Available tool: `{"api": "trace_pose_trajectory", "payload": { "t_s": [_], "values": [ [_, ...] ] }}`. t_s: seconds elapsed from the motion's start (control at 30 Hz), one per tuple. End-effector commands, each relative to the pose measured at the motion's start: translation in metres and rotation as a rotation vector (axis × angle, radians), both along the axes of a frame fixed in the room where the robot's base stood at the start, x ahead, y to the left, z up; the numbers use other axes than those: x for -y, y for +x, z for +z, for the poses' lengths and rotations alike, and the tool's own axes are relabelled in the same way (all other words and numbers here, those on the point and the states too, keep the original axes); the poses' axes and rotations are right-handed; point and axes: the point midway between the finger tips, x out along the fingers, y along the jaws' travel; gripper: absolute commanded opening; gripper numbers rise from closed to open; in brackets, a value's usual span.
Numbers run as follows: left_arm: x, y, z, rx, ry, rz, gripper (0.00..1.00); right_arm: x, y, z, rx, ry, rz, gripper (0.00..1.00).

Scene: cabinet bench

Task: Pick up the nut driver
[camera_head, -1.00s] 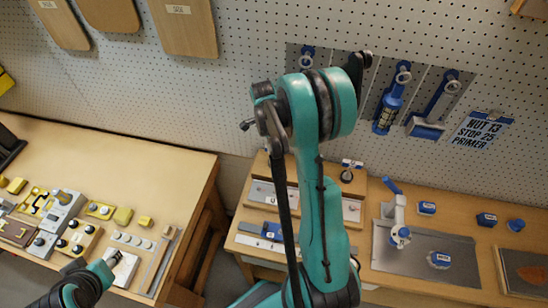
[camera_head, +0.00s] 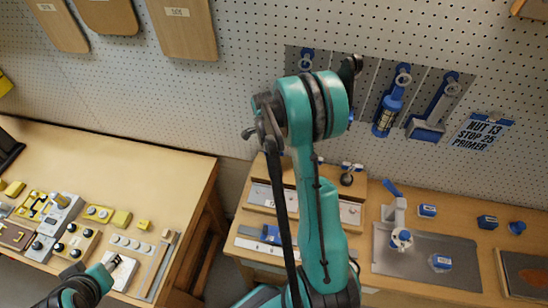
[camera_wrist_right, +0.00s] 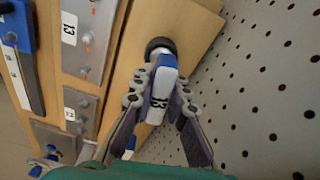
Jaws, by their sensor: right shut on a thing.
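The nut driver (camera_wrist_right: 158,95) has a white and blue handle marked 13 and shows in the right wrist view. My right gripper (camera_wrist_right: 157,92) is shut on this handle, with one finger on each side. A round black part (camera_wrist_right: 159,45) shows just past the handle's far end, over the wooden surface. I cannot tell whether it belongs to the driver or touches it.
A wooden rack with grey plates (camera_wrist_right: 88,38) marked 13 lies beside the gripper, and the pegboard (camera_wrist_right: 265,80) rises close on the right.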

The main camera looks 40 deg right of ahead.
Motion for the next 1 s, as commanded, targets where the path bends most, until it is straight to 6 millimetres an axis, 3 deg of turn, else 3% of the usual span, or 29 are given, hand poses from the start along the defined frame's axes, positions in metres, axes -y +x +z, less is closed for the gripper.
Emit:
{"api": "trace_pose_trajectory", "payload": {
  "t_s": [0.17, 0.4, 1.0],
  "values": [
    [0.0, 0.0, 0.001, 0.0, 0.0, 0.0, 0.4, 0.0, 0.0, 0.008, 0.0, 0.0, 0.0, 0.0],
    [0.0, 0.0, 0.006, 0.0, 0.0, 0.0, 0.4, 0.0, 0.0, 0.039, 0.0, 0.0, 0.0, 0.0],
    [0.0, 0.0, 0.004, 0.0, 0.0, 0.0, 0.4, -0.12, -0.096, 0.035, 0.0, 0.0, 0.003, 0.0]
  ]
}}
